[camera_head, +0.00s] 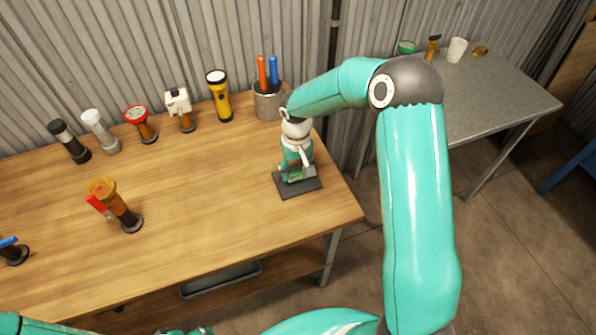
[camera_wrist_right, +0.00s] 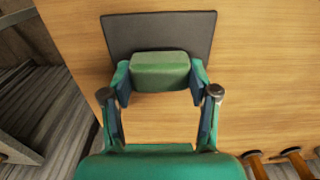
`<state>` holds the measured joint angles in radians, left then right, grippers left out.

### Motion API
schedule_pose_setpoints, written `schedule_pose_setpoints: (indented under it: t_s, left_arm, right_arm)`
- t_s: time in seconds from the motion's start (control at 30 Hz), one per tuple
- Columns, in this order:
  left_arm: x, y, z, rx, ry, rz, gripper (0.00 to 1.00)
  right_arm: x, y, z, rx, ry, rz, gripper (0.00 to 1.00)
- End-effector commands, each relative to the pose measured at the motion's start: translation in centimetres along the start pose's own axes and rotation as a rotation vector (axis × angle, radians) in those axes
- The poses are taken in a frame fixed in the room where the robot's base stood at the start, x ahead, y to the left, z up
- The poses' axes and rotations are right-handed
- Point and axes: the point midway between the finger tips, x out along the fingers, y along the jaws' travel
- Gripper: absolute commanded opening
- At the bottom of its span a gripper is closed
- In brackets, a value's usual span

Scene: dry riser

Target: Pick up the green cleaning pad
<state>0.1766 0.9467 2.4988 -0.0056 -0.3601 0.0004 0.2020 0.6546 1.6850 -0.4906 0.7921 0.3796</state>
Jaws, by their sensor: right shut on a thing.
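The green cleaning pad (camera_wrist_right: 160,72) is a small block with a paler green front, centred in the right wrist view. My right gripper (camera_wrist_right: 160,82) has its two fingers against the pad's left and right sides and is shut on it. In the head view my right gripper (camera_head: 296,171) points down over a dark flat mat (camera_head: 311,187) near the table's right end. The mat also shows in the right wrist view (camera_wrist_right: 158,30), behind the pad. I cannot tell whether the pad touches the mat. My left gripper is out of view.
The wooden table (camera_head: 200,190) carries a row of torches and handled tools along the back. A grey pot (camera_head: 268,104) with orange and blue handles stands just left of my right arm. A brown tool (camera_head: 116,205) stands at front left. A grey table (camera_head: 485,95) is at right.

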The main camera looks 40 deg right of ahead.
Motion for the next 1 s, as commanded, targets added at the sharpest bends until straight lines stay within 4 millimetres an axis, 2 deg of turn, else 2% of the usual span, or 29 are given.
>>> schedule_pose_setpoints:
  t_s: [0.27, 0.6, 0.8, 1.0]
  left_arm:
    - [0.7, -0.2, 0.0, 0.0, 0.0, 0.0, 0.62]
    - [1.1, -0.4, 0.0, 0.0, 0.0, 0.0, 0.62]
    - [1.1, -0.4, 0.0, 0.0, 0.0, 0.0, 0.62]
    - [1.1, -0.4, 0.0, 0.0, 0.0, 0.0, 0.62]
  right_arm:
    - [-5.2, 0.0, -0.1, 0.0, 0.009, -0.001, 0.36]
    - [-14.4, 0.0, -0.1, 0.001, 0.007, 0.0, 0.36]
    - [-17.6, 0.1, -0.1, 0.0, 0.004, -0.001, 0.36]
    - [-18.7, 0.1, 0.0, 0.0, 0.001, 0.0, 0.36]
